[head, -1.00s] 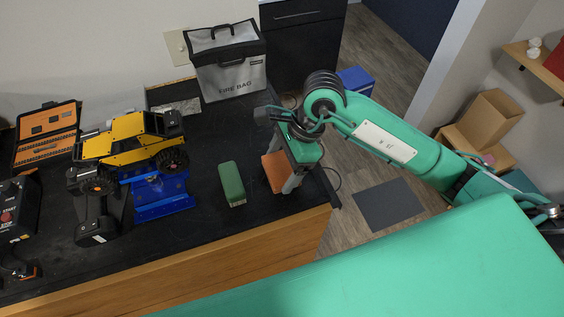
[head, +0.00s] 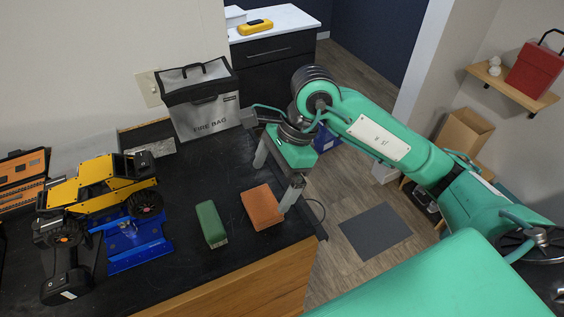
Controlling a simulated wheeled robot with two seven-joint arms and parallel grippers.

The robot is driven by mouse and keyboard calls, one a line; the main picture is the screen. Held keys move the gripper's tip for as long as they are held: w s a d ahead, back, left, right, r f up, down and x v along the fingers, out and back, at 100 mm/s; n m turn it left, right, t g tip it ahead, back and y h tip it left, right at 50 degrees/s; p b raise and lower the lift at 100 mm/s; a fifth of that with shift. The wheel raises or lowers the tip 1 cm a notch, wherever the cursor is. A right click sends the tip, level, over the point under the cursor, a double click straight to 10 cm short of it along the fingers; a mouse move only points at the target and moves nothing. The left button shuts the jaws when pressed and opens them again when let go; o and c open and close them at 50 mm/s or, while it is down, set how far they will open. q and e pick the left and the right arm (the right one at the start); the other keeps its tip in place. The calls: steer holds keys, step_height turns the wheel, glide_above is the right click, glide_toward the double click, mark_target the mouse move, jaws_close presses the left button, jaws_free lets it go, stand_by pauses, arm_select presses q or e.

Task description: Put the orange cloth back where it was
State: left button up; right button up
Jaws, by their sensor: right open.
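The orange cloth (head: 262,207) lies flat as a folded rectangle on the black bench top (head: 190,263), near its right end. My right gripper (head: 274,178) is open, with its two fingers spread and pointing down. One finger stands at the cloth's right edge in the picture and the other is behind its far side. Nothing is seen between the fingers, and I cannot tell whether a finger touches the cloth. My left gripper is not in view.
A green block (head: 211,224) lies just left of the cloth. The yellow crawler (head: 95,187) sits on a blue stand (head: 137,243) further left. A grey fire bag (head: 203,112) stands behind. The bench's right edge is close to the cloth.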

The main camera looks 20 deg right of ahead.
steer(key=shift+b+v, duration=0.6)
steer(key=shift+v, duration=2.05)
